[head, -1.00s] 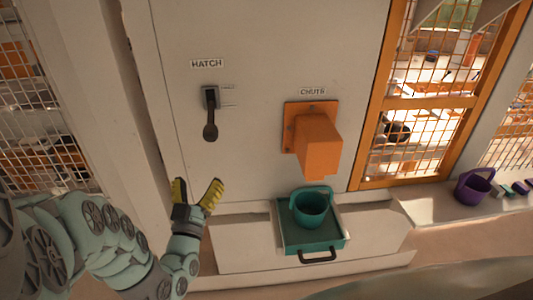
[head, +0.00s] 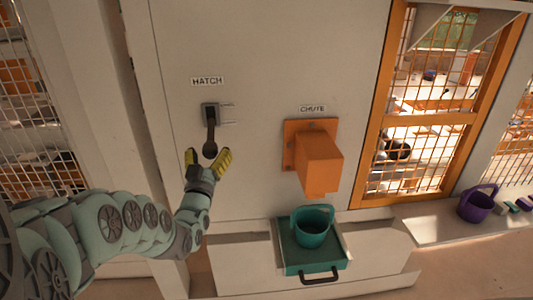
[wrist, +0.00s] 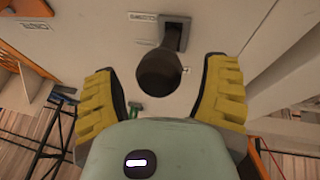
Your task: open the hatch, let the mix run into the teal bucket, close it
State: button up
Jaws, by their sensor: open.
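The hatch lever (head: 210,132) is dark, on the pale panel under the HATCH label (head: 208,81), and its handle hangs down. My gripper (head: 208,160) is open just below the lever, its yellow fingers on either side of the knob's lower end. In the wrist view the knob (wrist: 160,70) shows between the open fingers (wrist: 163,95); I cannot tell whether they touch it. The orange chute (head: 318,162) sticks out to the right, under the CHUTE label. The teal bucket (head: 312,232) stands upright in a teal tray (head: 334,262) below the chute. Its inside is dark, and no mix shows.
A purple bucket (head: 476,205) stands on the ledge at the right, with small blocks beside it. An orange-framed mesh window (head: 425,117) is right of the chute. The panel between lever and chute is clear.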

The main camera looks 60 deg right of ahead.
jog(key=shift+w+d+r, duration=0.15)
jog(key=shift+d+r, duration=0.1)
jog(key=shift+d, duration=0.25)
jog(key=shift+o, duration=0.3)
jog(key=shift+w+r, duration=0.1)
grip_shut()
